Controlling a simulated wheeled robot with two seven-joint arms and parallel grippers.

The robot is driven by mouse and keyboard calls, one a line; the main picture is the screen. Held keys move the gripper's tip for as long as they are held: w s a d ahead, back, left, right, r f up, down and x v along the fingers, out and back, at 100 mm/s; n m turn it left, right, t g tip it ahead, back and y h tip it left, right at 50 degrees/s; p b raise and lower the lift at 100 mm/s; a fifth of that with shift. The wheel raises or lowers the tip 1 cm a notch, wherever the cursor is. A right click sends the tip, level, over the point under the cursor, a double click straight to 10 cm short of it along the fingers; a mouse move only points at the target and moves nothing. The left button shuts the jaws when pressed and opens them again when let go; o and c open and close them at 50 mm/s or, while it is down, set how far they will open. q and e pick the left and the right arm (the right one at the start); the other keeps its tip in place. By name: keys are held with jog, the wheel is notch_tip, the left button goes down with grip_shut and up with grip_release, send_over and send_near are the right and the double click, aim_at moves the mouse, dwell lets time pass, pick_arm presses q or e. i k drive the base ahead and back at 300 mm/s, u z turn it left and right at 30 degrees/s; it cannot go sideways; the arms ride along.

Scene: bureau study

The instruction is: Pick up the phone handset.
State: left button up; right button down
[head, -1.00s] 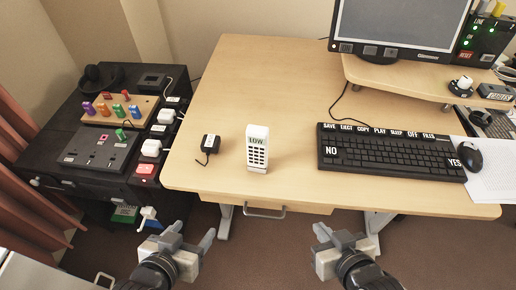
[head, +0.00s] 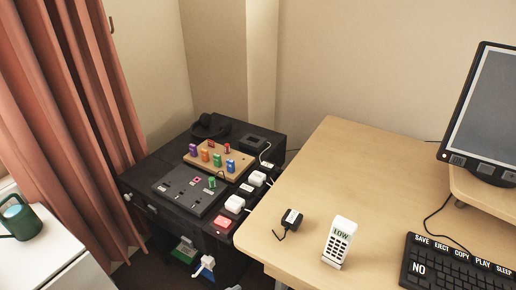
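The phone handset (head: 339,241) is white with a dark keypad and a small screen reading LOW. It stands upright on the wooden desk (head: 330,160), near the front edge, in the lower right of the head view. Whether a cradle is under it is too small to tell. Neither of my grippers is in view, and nothing is touching the handset.
A black cabinet (head: 155,182) carries a peg board (head: 220,161) and white plugs. A green watering can (head: 20,220) stands far left.

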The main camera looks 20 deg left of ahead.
aim_at(343, 232)
jog(key=z, duration=2.15)
jog(key=k, duration=0.9)
jog(key=u, duration=1.75)
jog(key=i, duration=0.5)
jog(key=u, duration=0.1)
